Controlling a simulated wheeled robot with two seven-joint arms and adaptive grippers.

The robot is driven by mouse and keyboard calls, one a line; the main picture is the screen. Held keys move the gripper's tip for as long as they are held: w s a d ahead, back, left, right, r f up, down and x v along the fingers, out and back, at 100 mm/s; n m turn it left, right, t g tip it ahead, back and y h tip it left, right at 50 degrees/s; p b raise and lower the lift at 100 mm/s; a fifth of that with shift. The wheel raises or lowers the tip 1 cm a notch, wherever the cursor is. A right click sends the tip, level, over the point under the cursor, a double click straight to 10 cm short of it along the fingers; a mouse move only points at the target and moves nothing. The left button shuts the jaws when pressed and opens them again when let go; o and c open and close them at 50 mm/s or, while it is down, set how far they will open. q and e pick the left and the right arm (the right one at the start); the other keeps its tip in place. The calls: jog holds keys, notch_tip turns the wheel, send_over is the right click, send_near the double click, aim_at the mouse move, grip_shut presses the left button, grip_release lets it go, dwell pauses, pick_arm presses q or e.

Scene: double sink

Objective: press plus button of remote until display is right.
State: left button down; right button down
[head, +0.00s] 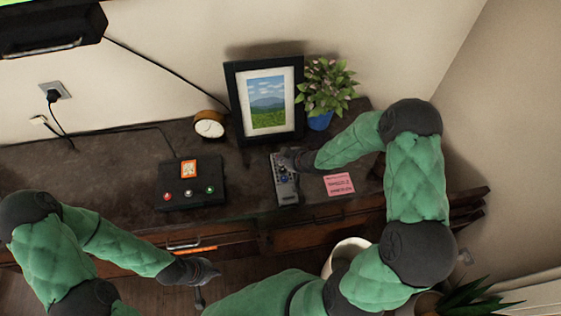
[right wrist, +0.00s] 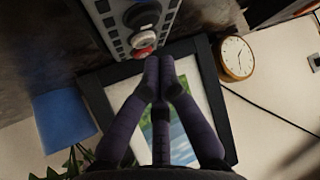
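The grey remote (head: 287,188) lies on the dark desk, in front of the picture frame. It has blue and dark buttons. In the right wrist view the remote (right wrist: 112,22) shows a dark round button, a white one and a red one. My right gripper (head: 287,158) is over the remote's far end. Its fingertips (right wrist: 160,62) are together, close to the red button; I cannot tell if they touch. A screen (head: 35,10) at the top left shows a green strip, mostly cut off. My left gripper (head: 205,272) is low, in front of the desk, away from the remote.
A black box (head: 190,194) with several coloured buttons is left of the remote. A pink note (head: 338,184) with unreadable writing lies to its right. A clock (head: 209,125), picture frame (head: 267,98) and potted plant (head: 319,121) stand behind. The desk's left part is clear.

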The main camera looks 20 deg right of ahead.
jog(key=shift+f, duration=0.15)
jog(key=shift+f+b, duration=0.3)
jog(key=shift+b, duration=0.1)
jog(key=shift+f+b, duration=0.4)
jog(key=shift+f, duration=0.05)
dwell(0.7)
jog(key=shift+r, duration=0.1)
jog(key=shift+r+p, duration=0.75)
jog(key=shift+r, duration=0.05)
notch_tip(320, 180, up, 5)
jog(key=p, duration=0.4)
dwell(0.3)
dwell(0.8)
